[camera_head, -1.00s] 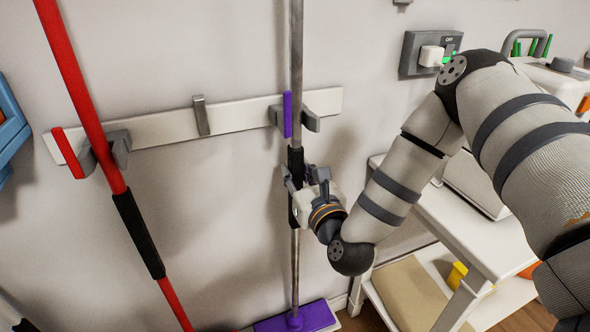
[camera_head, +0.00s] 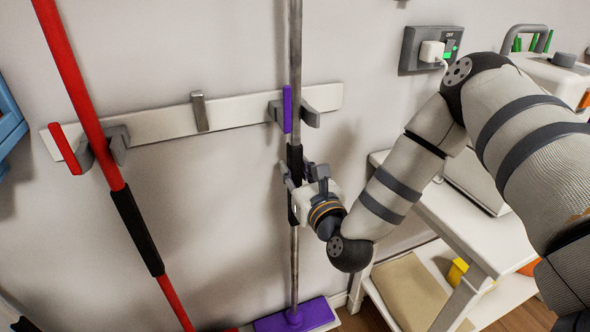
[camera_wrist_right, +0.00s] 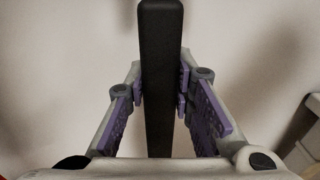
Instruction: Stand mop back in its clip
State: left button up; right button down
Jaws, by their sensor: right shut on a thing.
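The mop with a grey pole (camera_head: 296,60), black grip and purple head (camera_head: 296,317) stands upright in front of the wall. Its pole passes in front of the purple-marked clip (camera_head: 308,112) on the white rail; whether it sits fully between the jaws I cannot tell. My right gripper (camera_head: 296,183) is shut on the black grip below the clip. In the right wrist view, the black grip (camera_wrist_right: 160,75) runs upright between the purple-padded fingers. My left gripper is not in view.
A red pole (camera_head: 80,90) leans at the red-marked clip (camera_head: 70,150) on the left. A bare grey hook (camera_head: 200,111) is between the clips on the rail (camera_head: 165,124). A white shelf cart (camera_head: 440,235) stands at right, under a wall socket (camera_head: 430,48).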

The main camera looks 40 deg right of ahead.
jog(key=shift+r, duration=0.1)
jog(key=c, duration=0.5)
grip_release()
jog(key=shift+s, duration=0.15)
jog(key=shift+p+v, duration=0.5)
jog(key=shift+v, duration=2.5)
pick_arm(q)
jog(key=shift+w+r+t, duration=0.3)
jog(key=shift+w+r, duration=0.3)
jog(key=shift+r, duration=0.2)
pick_arm(e)
jog(key=v, duration=0.5)
jog(key=shift+s+a, duration=0.1)
jog(key=shift+s, duration=0.25)
